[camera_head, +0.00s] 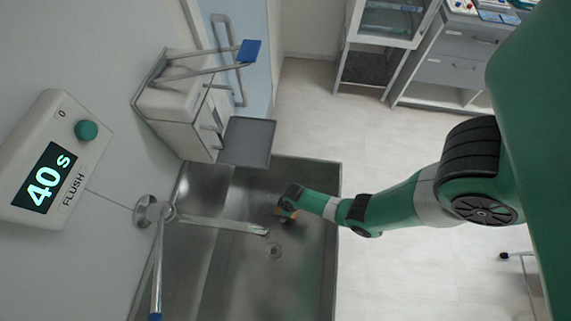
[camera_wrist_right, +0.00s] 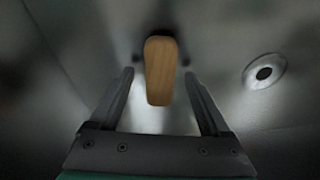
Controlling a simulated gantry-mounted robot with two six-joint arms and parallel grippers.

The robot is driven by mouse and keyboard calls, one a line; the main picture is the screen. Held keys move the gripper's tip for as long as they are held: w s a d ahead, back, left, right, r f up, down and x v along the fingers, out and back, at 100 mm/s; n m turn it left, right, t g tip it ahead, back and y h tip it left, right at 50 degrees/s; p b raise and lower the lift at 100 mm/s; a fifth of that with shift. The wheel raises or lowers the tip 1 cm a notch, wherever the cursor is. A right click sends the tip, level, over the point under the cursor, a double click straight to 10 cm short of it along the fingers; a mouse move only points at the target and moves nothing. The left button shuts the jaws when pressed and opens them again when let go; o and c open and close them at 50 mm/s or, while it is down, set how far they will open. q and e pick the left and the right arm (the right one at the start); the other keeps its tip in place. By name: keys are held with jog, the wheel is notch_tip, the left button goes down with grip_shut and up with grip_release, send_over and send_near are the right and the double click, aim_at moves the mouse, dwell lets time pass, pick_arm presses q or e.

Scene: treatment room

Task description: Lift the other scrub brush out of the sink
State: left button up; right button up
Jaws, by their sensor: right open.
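The steel sink (camera_head: 225,275) holds a scrub brush, seen in the right wrist view as a tan wooden block (camera_wrist_right: 160,70) with a rounded end. In the head view only a small orange-tan bit of it (camera_head: 284,214) shows beside my right gripper (camera_head: 287,211). My right gripper is down in the sink, open, and its two dark fingers (camera_wrist_right: 159,76) stand on either side of the brush. Gaps show between the fingers and the brush. The brush's bristles are hidden. My left gripper is not in view.
The drain (camera_head: 273,251) lies near the gripper, and a long tap spout (camera_head: 225,224) reaches across the sink close by. A dispenser with a grey tray (camera_head: 247,142) overhangs the sink's far end. A flush panel (camera_head: 52,160) reads 40 s.

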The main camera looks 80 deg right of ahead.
grip_shut()
jog(key=shift+r, duration=0.15)
jog(key=shift+r+p, duration=0.25)
jog(key=shift+p, duration=0.15)
jog(key=r+p, duration=0.4)
jog(key=shift+s+a, duration=0.15)
jog(key=shift+a, duration=0.05)
jog(key=s+a+r+p, duration=0.2)
jog(key=a+r+p, duration=0.2)
jog(key=a, duration=0.2)
jog(key=s+a+r+p, duration=0.3)
jog(key=a+r+p, duration=0.1)
jog(key=a, duration=0.2)
jog(key=shift+s+a+r+p, duration=0.15)
jog(key=shift+s+a+p, duration=0.05)
jog(key=shift+s+p, duration=0.1)
